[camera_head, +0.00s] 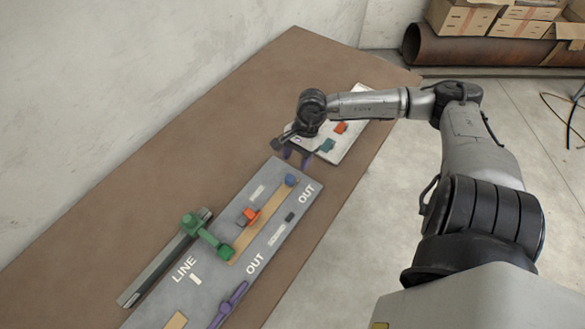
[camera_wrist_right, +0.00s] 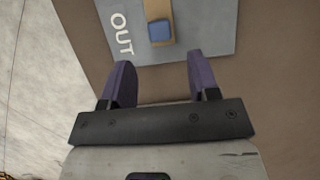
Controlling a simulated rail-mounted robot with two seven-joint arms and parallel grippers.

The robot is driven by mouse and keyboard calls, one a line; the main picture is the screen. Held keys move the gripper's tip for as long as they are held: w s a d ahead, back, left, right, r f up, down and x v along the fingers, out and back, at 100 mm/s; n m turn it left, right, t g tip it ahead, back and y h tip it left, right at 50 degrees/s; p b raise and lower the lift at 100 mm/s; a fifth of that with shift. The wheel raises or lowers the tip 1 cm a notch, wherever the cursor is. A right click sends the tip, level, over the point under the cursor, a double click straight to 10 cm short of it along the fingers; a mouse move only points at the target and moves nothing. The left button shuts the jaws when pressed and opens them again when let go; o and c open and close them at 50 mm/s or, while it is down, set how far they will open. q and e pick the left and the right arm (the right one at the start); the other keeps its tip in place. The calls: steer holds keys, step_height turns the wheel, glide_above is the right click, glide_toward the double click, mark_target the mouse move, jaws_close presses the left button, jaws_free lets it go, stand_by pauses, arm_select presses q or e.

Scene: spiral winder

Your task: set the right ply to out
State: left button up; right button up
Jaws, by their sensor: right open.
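The grey panel (camera_head: 215,282) lies on the brown table, with a tan strip (camera_head: 262,222) and two OUT labels. A blue knob (camera_head: 291,180) sits at the strip's far end beside one OUT label (camera_head: 306,193); no mark names it as the right ply. An orange block (camera_head: 249,216) sits beside the strip. My right gripper (camera_head: 296,157) is open and empty, just beyond the panel's far edge. In the right wrist view, the blue knob (camera_wrist_right: 160,31) lies ahead of and between the spread purple fingers (camera_wrist_right: 160,70), not between their pads. My left gripper is not in view.
A green lever (camera_head: 208,236) reaches across the panel from a dark rail (camera_head: 160,268). A purple lever (camera_head: 230,303) is at the near end. A white board (camera_head: 352,115) with orange and teal blocks lies behind my right gripper. The table's left side is clear.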

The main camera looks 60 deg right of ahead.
steer(key=p+v, duration=0.1)
steer(key=v, duration=0.5)
steer(key=shift+r+p, duration=0.15)
steer(key=shift+p, duration=0.2)
stand_by(0.4)
